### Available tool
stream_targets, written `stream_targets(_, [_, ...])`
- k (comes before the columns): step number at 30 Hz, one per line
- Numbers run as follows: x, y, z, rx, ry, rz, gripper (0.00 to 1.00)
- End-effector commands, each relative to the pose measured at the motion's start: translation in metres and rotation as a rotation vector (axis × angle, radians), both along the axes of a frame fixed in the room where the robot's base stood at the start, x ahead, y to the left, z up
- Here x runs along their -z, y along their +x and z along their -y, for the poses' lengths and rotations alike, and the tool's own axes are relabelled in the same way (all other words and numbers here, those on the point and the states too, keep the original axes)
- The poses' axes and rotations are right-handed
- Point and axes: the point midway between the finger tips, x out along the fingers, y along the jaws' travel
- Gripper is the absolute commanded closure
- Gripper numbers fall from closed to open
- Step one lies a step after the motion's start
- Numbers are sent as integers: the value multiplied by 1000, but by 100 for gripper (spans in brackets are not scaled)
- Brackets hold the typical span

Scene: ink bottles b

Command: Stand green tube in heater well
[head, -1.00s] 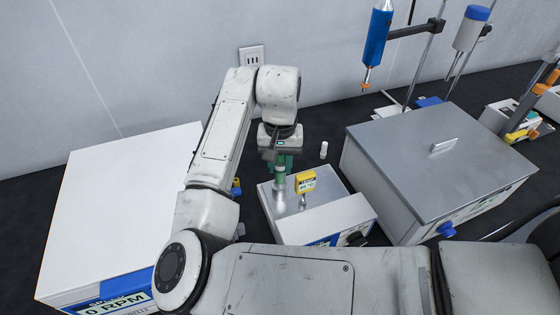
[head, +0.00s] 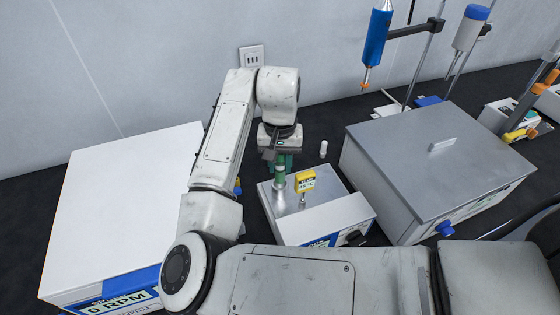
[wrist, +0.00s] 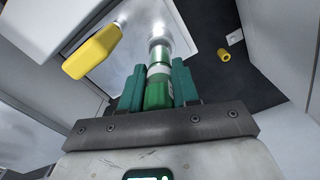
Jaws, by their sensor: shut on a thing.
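My gripper (head: 280,162) points down over the silver-topped heater (head: 276,207). Its two green fingers (wrist: 158,78) are shut on the green tube (wrist: 157,93), one on each side. The tube also shows just below the fingers in the head view (head: 280,180). It looks upright, with a clear lower part reaching down to the heater's shiny top. I cannot tell whether its lower end is inside a well or only above the top, as the well's opening is not clear in either view.
A yellow display (head: 305,181) stands on a stem beside the tube, close to my gripper. A large lidded metal box (head: 430,165) is to the right and a white box (head: 120,200) to the left.

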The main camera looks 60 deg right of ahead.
Motion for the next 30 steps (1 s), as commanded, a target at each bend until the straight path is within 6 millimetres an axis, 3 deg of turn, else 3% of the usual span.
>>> stream_targets(30, [20, 0, 0, 0, 0, 0, 100])
